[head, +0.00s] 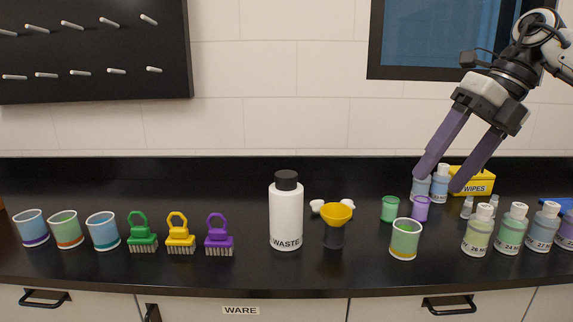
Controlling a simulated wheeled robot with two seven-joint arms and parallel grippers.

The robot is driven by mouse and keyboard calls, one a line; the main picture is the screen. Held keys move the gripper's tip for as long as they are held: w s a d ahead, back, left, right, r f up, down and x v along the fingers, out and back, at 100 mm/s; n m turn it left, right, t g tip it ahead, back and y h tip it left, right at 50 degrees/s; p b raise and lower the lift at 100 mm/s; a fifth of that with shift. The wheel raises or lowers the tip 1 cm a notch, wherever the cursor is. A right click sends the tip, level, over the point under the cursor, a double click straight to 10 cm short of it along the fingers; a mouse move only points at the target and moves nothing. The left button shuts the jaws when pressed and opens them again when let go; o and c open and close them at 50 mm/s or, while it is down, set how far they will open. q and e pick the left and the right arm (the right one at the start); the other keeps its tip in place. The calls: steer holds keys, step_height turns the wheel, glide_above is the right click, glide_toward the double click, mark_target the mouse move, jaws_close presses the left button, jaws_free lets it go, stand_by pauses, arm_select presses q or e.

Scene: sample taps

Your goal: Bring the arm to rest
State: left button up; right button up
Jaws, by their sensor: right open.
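My right gripper (436,182) comes in from the upper right. Its two long purple-grey fingers are spread apart and point down and left, with nothing visible between them being held. In the picture the fingertips overlap the light blue bottles (440,184) and the left side of the yellow wipes box (475,183); I cannot tell whether they touch. My left gripper is not in view.
A pegboard (95,50) hangs behind.

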steer(key=a+f+m+t+y, duration=0.4)
steer(key=a+f+m+y, duration=0.6)
steer(key=a+f, duration=1.25)
steer(key=s+d+f+m+t+h, duration=0.4)
steer(key=d+f+m, duration=0.35)
steer(key=f, duration=0.35)
steer(key=s+d+f+m+t+h, duration=0.4)
steer(key=d+f+m+t, duration=0.15)
steer(key=f+m, duration=0.35)
steer(key=s+d+f+m+g+h, duration=0.3)
steer(key=s+d+f, duration=0.35)
steer(key=s, duration=0.45)
steer(key=s+d+f+m+g+h, duration=0.35)
steer(key=s+d+f, duration=0.25)
steer(key=s+f, duration=0.3)
steer(key=a+r+m+y, duration=0.1)
steer(key=a+m, duration=0.3)
steer(key=a, duration=0.8)
steer(key=shift+s+a+r+t+y, duration=0.2)
steer(key=shift+a+r+t+y, duration=0.1)
steer(key=shift+a+t+y, duration=0.1)
